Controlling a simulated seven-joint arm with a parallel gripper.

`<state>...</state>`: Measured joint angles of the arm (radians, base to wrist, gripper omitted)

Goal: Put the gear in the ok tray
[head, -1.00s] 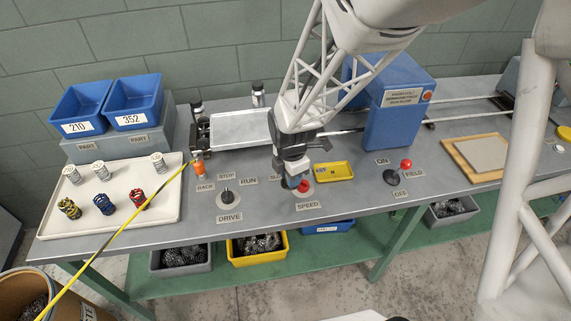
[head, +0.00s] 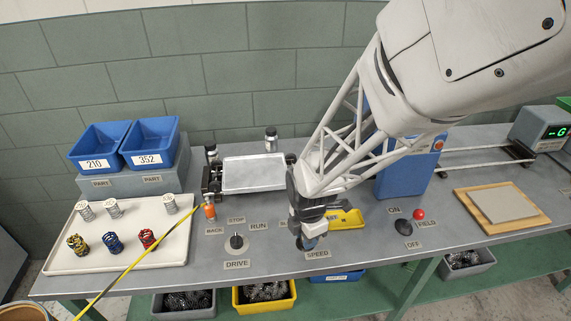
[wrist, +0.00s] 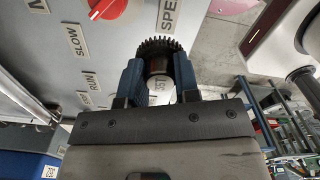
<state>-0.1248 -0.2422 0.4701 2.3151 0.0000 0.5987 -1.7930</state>
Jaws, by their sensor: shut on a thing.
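My gripper (head: 312,240) hangs low over the bench front near the SPEED label. In the wrist view its two blue fingers (wrist: 158,78) are shut on a dark toothed gear (wrist: 158,46), with a metallic and brownish round body below the teeth. Lettering shows between the fingers but is only partly readable. In the head view the gripper hides most of the gear. I cannot read which tray is marked ok.
A red knob (wrist: 107,7) is beside the gear in the wrist view. The drive lever (head: 236,242) stands left and the red-topped field lever (head: 419,214) right. A white spring tray (head: 60,262), blue part bins (head: 152,143) and a wooden-framed pad (head: 462,211) flank the bench.

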